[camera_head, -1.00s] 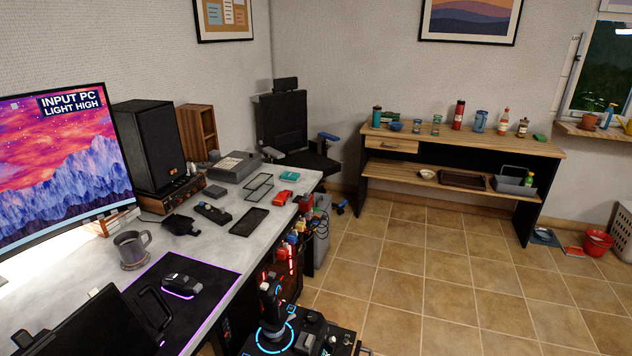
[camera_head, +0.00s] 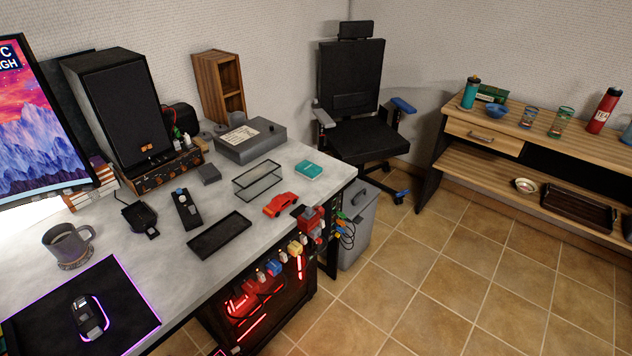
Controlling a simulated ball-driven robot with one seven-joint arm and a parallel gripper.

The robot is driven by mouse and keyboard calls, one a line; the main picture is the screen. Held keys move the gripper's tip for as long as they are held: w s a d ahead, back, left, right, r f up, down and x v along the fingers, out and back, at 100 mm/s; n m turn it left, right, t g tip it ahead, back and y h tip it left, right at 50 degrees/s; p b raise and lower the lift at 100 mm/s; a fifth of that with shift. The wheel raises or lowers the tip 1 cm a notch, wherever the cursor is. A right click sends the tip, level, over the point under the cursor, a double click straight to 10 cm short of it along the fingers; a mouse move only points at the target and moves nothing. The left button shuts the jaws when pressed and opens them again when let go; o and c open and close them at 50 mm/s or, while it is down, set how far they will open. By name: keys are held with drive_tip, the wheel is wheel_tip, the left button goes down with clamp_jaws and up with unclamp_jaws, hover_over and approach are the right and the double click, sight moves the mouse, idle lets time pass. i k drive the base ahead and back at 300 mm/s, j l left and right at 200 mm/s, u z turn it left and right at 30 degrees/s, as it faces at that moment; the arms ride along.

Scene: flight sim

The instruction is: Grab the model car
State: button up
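A small red model car (camera_head: 281,205) sits on the grey desk (camera_head: 205,262) near its front right edge. It is right of a black shallow tray (camera_head: 219,235) and just in front of a clear glass case (camera_head: 257,181). My gripper is not in view.
A mug (camera_head: 68,245), a mouse (camera_head: 89,316) and a speaker (camera_head: 118,120) stand on the desk's left part. A black chair (camera_head: 352,100) is behind the desk's right end. A wooden bench (camera_head: 540,140) stands at right. Tiled floor (camera_head: 440,275) between is clear.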

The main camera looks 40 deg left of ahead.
sight(279, 203)
drive_tip(key=i, duration=1.85)
drive_tip(key=i+u, duration=0.2)
drive_tip(key=u, duration=0.25)
drive_tip(key=i+l+u, duration=0.1)
drive_tip(key=u, duration=0.35)
drive_tip(key=i+l+u, duration=0.2)
drive_tip(key=u, duration=0.25)
drive_tip(key=i, duration=0.1)
